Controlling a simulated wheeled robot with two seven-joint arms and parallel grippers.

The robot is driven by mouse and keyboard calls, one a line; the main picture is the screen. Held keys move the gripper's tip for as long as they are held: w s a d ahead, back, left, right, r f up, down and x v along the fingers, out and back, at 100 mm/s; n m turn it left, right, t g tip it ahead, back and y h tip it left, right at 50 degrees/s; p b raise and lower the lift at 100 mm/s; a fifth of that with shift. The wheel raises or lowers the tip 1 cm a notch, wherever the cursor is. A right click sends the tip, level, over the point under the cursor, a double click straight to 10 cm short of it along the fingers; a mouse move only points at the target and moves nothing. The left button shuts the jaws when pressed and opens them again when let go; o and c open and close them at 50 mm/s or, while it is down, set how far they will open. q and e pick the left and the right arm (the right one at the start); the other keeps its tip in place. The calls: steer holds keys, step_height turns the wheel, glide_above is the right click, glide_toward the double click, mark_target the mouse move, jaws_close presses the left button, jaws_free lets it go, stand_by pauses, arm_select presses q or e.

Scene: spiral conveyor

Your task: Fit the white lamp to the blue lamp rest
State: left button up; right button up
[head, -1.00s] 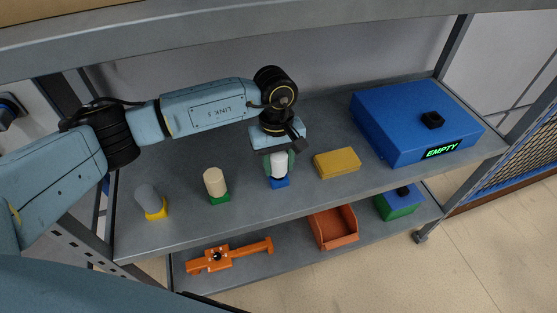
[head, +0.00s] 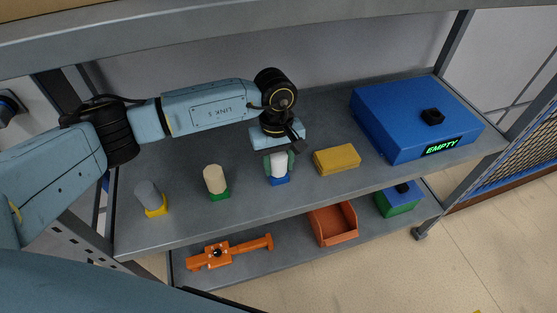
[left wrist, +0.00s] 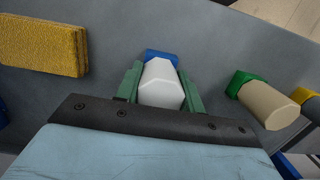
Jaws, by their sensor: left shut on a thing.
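The white lamp (head: 278,164) stands upright at the blue lamp rest (head: 279,181) on the upper shelf. My left gripper (head: 279,161) is above the rest, its green fingers shut on the white lamp from both sides. In the left wrist view the white lamp (left wrist: 161,85) sits between the two green fingers (left wrist: 160,90), and the blue rest (left wrist: 161,56) shows just beyond its end. The lamp's foot seems to meet the rest, but I cannot tell how deep it sits. My right gripper is in neither view.
A beige lamp (head: 214,179) on a green rest and a grey lamp (head: 148,196) on a yellow rest stand to the left. A yellow block (head: 337,159) and a blue box (head: 412,115) marked EMPTY lie right. Below are an orange tool (head: 229,252) and bin (head: 333,224).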

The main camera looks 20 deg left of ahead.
arm_select(q)
steer(key=shift+f, duration=0.25)
steer(key=o, duration=0.9)
steer(key=shift+r, duration=0.1)
steer(key=shift+r, duration=0.35)
steer(key=r, duration=0.4)
steer(key=w+r+p, duration=0.1)
steer(key=r, duration=0.3)
steer(key=a+r, duration=0.1)
steer(key=r, duration=0.3)
steer(key=shift+w+r, duration=0.15)
steer(key=shift+r, duration=0.1)
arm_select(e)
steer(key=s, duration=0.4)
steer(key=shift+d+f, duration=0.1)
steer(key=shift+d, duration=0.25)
arm_select(q)
steer(key=shift+d, duration=0.1)
